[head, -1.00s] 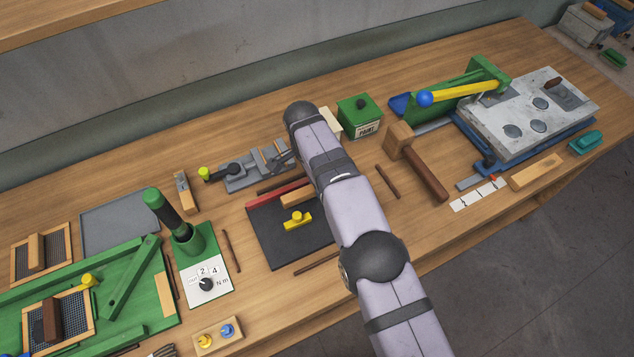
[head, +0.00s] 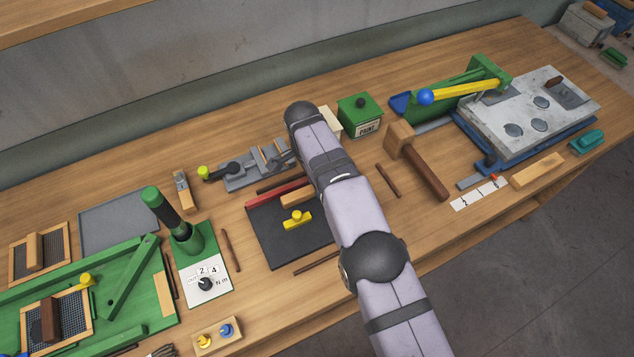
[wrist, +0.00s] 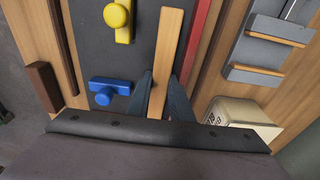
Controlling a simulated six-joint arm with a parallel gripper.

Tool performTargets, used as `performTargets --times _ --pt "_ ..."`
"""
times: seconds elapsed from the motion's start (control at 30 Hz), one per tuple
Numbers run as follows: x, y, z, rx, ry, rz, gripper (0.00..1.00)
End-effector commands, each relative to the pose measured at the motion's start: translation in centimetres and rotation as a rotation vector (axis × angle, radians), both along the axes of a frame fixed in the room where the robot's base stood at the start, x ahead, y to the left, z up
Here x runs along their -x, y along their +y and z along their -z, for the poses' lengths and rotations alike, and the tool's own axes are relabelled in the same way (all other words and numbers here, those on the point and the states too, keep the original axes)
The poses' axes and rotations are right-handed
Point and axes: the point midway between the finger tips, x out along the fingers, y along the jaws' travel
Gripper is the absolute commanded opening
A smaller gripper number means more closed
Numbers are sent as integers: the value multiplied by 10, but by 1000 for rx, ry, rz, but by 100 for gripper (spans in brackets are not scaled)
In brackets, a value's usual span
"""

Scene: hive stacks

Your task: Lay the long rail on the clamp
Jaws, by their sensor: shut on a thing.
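My gripper (wrist: 161,76) shows in the wrist view with its two dark fingers closed on the sides of a long, light wooden rail (wrist: 168,45). The rail lies over a dark board; I cannot tell whether it touches it. In the head view part of the rail (head: 297,198) shows beside the red strip, and my arm hides the rest and the gripper. The grey clamp (head: 240,180), with a black handle and yellow-green knob, is behind and left of my arm. In the wrist view the clamp (wrist: 258,52) is at the right, with wooden strips on it.
The dark board (head: 270,236) carries a red strip (head: 277,194) and a yellow knobbed piece (head: 297,220); a blue one (wrist: 110,88) shows in the wrist view. A cream box (wrist: 240,113) stands near the gripper. A mallet (head: 424,172) and dark sticks (head: 388,180) lie right.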

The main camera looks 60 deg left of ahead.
Motion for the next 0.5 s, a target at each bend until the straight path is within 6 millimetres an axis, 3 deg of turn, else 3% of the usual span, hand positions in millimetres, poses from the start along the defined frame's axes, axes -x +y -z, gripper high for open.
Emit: performTargets --times 0.4,0.43,0.5 --pt "0 0 2 0 0 0 0" --pt "0 0 2 0 0 0 24" --pt "0 0 2 0 0 0 41"
